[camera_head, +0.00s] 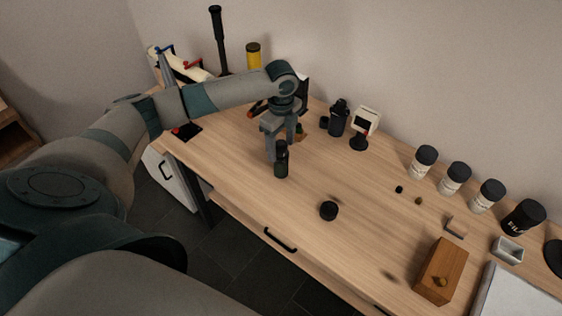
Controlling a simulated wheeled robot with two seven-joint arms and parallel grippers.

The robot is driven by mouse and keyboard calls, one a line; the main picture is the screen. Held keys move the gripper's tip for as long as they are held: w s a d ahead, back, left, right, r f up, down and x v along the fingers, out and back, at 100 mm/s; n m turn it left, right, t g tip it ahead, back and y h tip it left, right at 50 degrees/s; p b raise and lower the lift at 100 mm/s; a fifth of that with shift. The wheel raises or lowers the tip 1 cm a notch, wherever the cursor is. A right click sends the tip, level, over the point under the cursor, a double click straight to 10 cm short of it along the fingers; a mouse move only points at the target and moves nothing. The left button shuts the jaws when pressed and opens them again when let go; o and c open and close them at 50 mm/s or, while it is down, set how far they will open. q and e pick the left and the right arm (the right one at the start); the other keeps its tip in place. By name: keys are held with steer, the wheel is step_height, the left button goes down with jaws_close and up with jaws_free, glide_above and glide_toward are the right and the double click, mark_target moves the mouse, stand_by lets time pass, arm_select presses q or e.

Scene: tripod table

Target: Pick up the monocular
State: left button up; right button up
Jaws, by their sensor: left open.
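A small dark green and black upright cylinder, which looks like the monocular (281,167), stands on the wooden table (240,150) near its front left part. My left gripper (277,150) points down at it from above, open, with its fingers at the level of the cylinder's upper part. One finger shows just left of the cylinder. The other finger is partly hidden, and I cannot tell whether either finger touches it. My right gripper is not in view.
A black round cap (328,210) lies on the table to the right. A wooden box (440,271) stands at the front right. Black-lidded canisters (454,178) line the back right. A dark camera-like object (339,118) and a small white-framed device (364,124) stand behind. The table's middle is mostly clear.

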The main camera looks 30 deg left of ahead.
mark_target(281, 163)
arm_select(q)
steer(key=shift+f+p, duration=0.65)
steer(key=shift+f, duration=1.2)
steer(key=shift+c, duration=0.3)
jaws_close()
